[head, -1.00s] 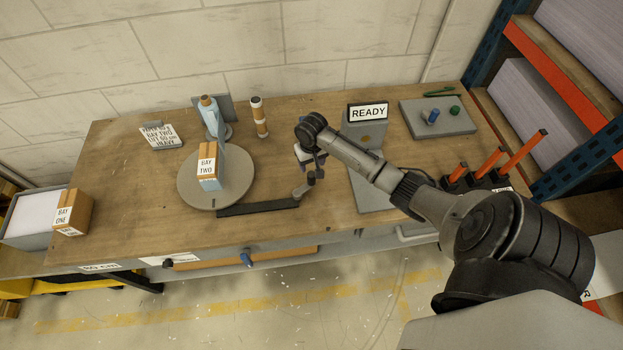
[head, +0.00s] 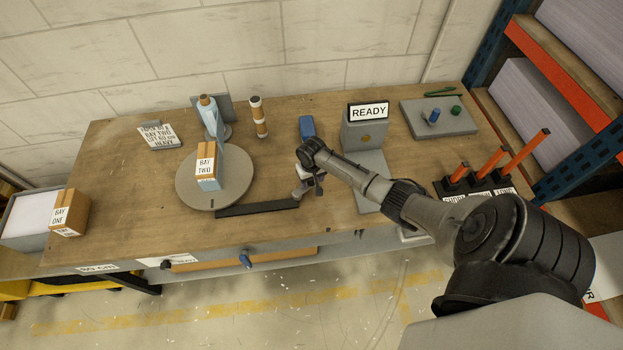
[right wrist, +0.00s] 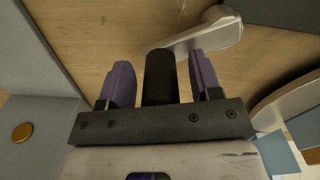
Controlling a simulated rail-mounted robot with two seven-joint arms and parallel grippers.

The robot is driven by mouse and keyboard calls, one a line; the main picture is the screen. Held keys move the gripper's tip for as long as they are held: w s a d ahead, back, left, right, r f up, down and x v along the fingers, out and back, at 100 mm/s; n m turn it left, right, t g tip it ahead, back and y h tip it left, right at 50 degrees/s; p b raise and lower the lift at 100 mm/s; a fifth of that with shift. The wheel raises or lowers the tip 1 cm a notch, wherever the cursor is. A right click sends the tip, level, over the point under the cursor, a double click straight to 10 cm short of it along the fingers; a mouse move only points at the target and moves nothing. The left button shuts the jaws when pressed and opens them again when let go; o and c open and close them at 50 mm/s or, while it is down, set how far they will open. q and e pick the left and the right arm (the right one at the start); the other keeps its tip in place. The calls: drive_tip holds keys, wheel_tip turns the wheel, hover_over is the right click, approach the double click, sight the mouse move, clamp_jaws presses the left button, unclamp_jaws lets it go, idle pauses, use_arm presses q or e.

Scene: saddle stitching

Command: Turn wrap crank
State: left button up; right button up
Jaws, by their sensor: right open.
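The wrap crank (head: 303,172) stands at the right end of a dark bar (head: 257,208) by the round grey turntable (head: 185,190). In the right wrist view its pale metal arm (right wrist: 207,34) and black upright handle (right wrist: 160,72) show. My right gripper (head: 309,187) is at the crank; its purple fingers (right wrist: 161,82) are open, one on each side of the handle. I cannot tell whether they touch it. A brown box marked BAY TWO (head: 206,163) with light blue film beside it stands on the turntable. My left gripper is not in view.
A blue object (head: 307,126) stands behind the crank. A grey stand with a READY sign (head: 369,111) is to its right. A film roll post (head: 209,112) and a brown-and-white cylinder (head: 259,115) stand behind the turntable. The bench's left part is mostly clear.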

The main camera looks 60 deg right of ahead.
clamp_jaws()
idle(0.4)
drive_tip(key=shift+r, duration=0.1)
